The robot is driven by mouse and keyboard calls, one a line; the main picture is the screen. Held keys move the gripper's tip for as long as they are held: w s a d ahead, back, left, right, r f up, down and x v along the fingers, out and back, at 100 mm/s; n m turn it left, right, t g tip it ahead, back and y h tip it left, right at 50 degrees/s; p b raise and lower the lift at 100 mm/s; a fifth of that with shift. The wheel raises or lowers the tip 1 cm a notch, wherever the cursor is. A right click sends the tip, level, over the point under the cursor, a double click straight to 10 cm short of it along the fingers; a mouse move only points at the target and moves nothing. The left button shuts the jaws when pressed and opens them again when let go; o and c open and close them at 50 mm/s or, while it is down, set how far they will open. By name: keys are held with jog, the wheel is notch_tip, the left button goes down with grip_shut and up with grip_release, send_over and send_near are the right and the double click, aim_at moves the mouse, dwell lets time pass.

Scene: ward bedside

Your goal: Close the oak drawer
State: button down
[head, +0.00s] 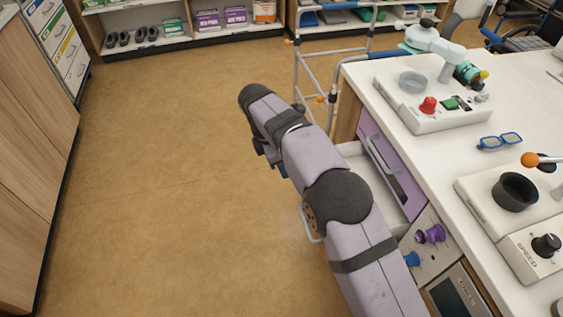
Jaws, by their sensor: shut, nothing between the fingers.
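The oak drawer stands pulled out from the counter, below the lilac drawer front (392,160). My arm covers most of it. A strip of its pale inside (352,149) shows right of my arm, and a bit of its wooden front with a grey bar handle (308,224) shows on the left. My gripper (272,160) is a small dark shape beside my forearm, mostly hidden by it. It is shut and holds nothing. It appears beyond the handle in the picture; whether it touches the drawer is hidden.
A walking frame (302,72) stands at the counter's far corner. The white counter (363,82) carries devices and blue glasses (499,141). Purple (432,234) and blue knobs stick out from the counter front. The floor (170,170) on the left is clear.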

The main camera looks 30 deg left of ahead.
jog(key=w+d+f, duration=0.3)
jog(key=f, duration=0.1)
jog(key=shift+w+d+f, duration=0.35)
dwell(0.4)
jog(key=w+d+p, duration=0.5)
jog(key=w+d, duration=0.7)
jog(key=shift+w+d, duration=0.25)
jog(key=shift+a, duration=0.1)
